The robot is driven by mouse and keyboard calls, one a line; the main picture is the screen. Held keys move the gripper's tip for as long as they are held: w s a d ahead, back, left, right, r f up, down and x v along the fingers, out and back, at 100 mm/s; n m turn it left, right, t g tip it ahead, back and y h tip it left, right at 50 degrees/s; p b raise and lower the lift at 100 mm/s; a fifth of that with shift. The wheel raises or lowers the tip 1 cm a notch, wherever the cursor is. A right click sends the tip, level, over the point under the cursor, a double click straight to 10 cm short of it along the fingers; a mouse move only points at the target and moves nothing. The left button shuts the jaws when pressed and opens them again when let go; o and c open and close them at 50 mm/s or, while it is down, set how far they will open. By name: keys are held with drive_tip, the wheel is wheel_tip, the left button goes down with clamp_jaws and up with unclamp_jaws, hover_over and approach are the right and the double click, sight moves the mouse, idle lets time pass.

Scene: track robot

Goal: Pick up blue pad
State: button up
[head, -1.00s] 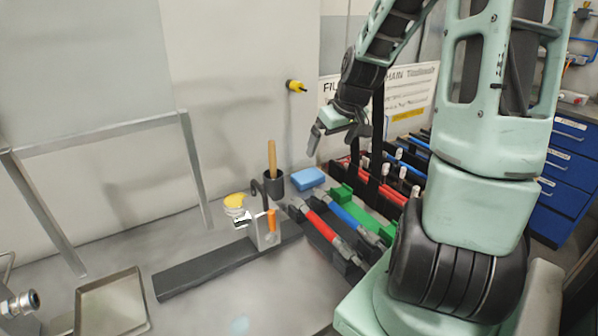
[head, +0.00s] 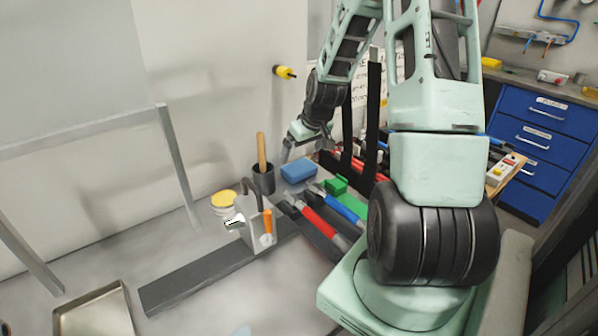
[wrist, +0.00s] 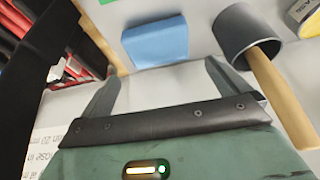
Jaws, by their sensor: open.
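My gripper (head: 305,150) is just above and behind the pad in the head view. Its two grey fingers also show in the wrist view (wrist: 160,85), spread apart with nothing between them.
The dark cup (head: 264,182) with a wooden handle (head: 261,150) stands left of the pad. A yellow-lidded tin (head: 223,200) and a green part (head: 335,185) are close by. Red and blue tools (head: 325,222) lie right. A yellow plug (head: 285,72) juts from the wall.

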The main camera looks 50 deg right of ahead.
sight(298, 165)
drive_tip(key=shift+p+x, duration=0.5)
drive_tip(key=shift+x, duration=2.7)
drive_tip(key=shift+d, duration=0.1)
drive_tip(key=c, duration=0.8)
